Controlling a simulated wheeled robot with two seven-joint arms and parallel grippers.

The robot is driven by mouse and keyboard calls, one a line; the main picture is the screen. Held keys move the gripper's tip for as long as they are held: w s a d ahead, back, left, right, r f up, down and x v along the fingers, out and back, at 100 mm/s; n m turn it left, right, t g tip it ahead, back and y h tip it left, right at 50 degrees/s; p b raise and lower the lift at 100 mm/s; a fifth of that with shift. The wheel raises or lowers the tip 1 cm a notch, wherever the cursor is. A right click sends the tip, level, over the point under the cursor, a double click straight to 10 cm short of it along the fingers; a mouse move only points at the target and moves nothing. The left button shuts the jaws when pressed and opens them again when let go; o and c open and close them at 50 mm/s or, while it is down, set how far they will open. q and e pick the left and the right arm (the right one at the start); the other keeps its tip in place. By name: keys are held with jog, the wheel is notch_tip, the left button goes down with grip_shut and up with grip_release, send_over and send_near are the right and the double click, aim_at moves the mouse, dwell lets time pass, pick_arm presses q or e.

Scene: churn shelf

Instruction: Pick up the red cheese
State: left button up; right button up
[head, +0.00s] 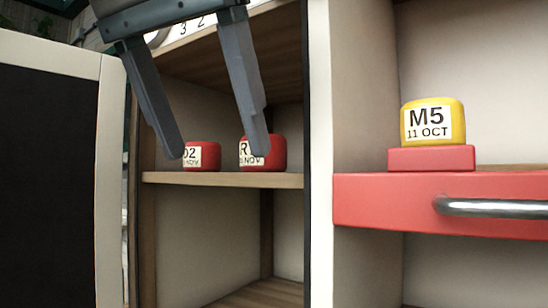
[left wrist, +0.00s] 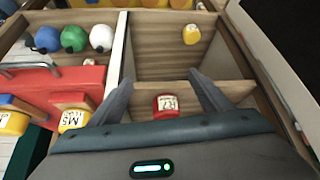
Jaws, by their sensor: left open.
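Two red cheeses stand side by side on a wooden shelf board (head: 225,180) in the head view. The left red cheese (head: 211,157) has a white label that reads "D2" in part. The right red cheese (head: 278,153) has a label starting with "R", partly covered by a finger. My left gripper (head: 216,154) is open and empty, its fingers pointing down in front of the cheeses. In the left wrist view, one red cheese (left wrist: 166,106) shows between the open fingers of the left gripper (left wrist: 158,78). My right gripper is not in view.
An upright panel (head: 320,150) divides the shelf from the right bay. There a yellow M5 cheese (head: 432,122) sits on a red block (head: 431,158) above a red drawer front with a metal handle (head: 490,208). A dark panel with a pale frame (head: 112,180) stands at left.

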aim_at(253, 166)
pick_arm(q)
jog(key=w+p, duration=0.1)
jog(key=w+d+p, duration=0.1)
jog(key=w, duration=0.1)
jog(key=w+d+p, duration=0.1)
jog(key=shift+w+r, duration=0.25)
jog(key=shift+w, duration=0.05)
jog(key=shift+w+d+f, duration=0.2)
jog(key=shift+w+d, duration=0.2)
jog(key=shift+w, duration=0.35)
jog(key=shift+r+p, duration=0.1)
jog(key=shift+p, duration=0.2)
jog(key=shift+w+d, duration=0.1)
jog(key=shift+w, duration=0.15)
jog(key=w+p, duration=0.1)
jog(key=w+d+p, duration=0.2)
jog(key=w, duration=0.1)
jog(key=shift+r, duration=0.1)
jog(key=shift+w+f, duration=0.2)
jog(key=shift+f, duration=0.45)
jog(key=shift+a, duration=0.1)
